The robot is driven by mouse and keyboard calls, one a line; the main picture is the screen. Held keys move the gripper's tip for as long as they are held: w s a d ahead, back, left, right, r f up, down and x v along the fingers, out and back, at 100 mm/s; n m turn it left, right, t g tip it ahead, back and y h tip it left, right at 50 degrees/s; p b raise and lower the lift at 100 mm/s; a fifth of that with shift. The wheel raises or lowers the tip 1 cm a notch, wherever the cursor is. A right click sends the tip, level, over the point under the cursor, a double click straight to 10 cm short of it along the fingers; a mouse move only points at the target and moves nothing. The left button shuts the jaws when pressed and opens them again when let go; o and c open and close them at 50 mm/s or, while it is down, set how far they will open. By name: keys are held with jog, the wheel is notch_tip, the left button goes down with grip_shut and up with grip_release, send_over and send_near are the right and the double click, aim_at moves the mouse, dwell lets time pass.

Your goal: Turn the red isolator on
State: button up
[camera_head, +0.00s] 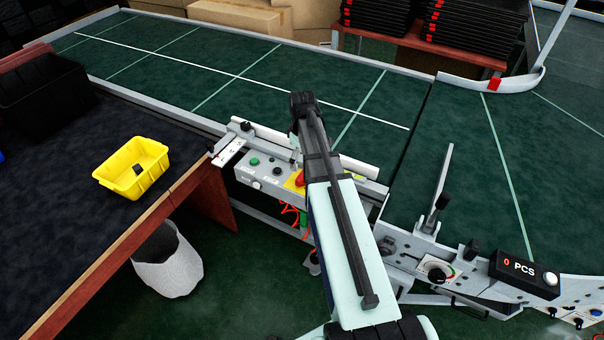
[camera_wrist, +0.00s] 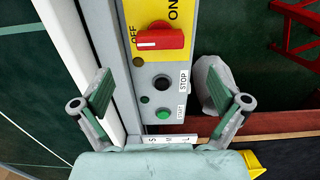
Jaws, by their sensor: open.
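The red isolator (camera_wrist: 160,39) is a red bar knob on a yellow plate (camera_wrist: 147,12) marked OFF and ON. In the wrist view the knob lies crosswise, one end close to the OFF label, with ON at the upper right. In the head view the red isolator (camera_head: 300,179) is partly hidden by my arm. My gripper (camera_wrist: 159,92) is open and empty. Its two fingers are spread wide either side of the control box, nearer the camera, and the isolator shows beyond the fingertips. My gripper's fingers are not clear in the head view.
A black button (camera_wrist: 162,83) and a green button (camera_wrist: 163,114) sit on the same box below the isolator. The conveyor (camera_head: 250,75) runs behind it. A yellow bin (camera_head: 133,168) stands on the left table, with a white basket (camera_head: 168,262) below.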

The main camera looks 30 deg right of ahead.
aim_at(302, 174)
jog(key=shift+f+p, duration=0.85)
jog(key=shift+f, duration=3.55)
jog(key=c, duration=1.2)
